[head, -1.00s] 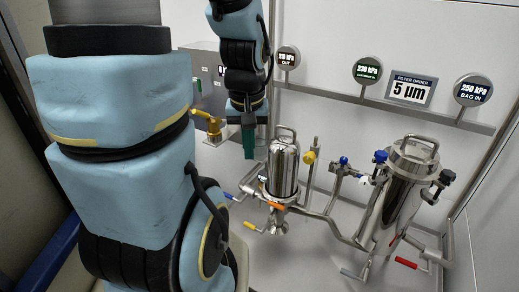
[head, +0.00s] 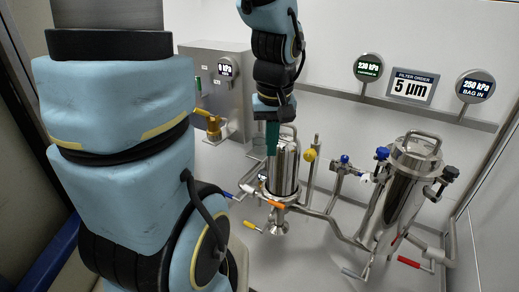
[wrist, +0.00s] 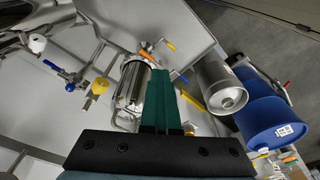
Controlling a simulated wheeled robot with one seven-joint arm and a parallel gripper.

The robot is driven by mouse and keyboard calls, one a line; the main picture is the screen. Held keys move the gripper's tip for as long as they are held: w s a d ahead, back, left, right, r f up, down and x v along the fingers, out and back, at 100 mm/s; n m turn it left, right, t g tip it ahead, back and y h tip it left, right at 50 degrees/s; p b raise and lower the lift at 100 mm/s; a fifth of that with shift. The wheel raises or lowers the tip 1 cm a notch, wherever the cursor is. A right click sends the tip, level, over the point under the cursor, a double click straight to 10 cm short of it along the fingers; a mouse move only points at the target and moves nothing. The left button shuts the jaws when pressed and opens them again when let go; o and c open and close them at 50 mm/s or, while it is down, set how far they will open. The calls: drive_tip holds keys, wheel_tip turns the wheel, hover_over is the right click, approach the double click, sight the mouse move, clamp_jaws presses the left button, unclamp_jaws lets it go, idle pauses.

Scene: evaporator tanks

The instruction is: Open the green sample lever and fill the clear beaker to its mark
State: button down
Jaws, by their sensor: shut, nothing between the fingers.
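My gripper (head: 272,152) hangs pointing down, its green fingers shut and empty. In the head view it overlaps the left side of the upright steel filter housing (head: 284,175); I cannot tell whether it touches. In the wrist view the closed fingers (wrist: 160,75) lie in front of that housing (wrist: 132,92). I cannot make out a green sample lever for certain; a small green part (head: 198,83) shows on the steel box at the back. I cannot make out a clear beaker in either view.
A blue handle (head: 229,196), a yellow handle (head: 253,227) and an orange handle (head: 274,204) stick out around the housing's base. A second steel vessel (head: 400,195) stands at right with a red handle (head: 408,262). A blue drum (wrist: 268,122) shows in the wrist view.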

drive_tip(key=shift+d, duration=0.1)
drive_tip(key=shift+n, duration=0.6)
drive_tip(key=shift+w+d+b, duration=0.15)
drive_tip(key=shift+d+b, duration=0.75)
drive_tip(key=shift+d, duration=1.5)
idle(4.9)
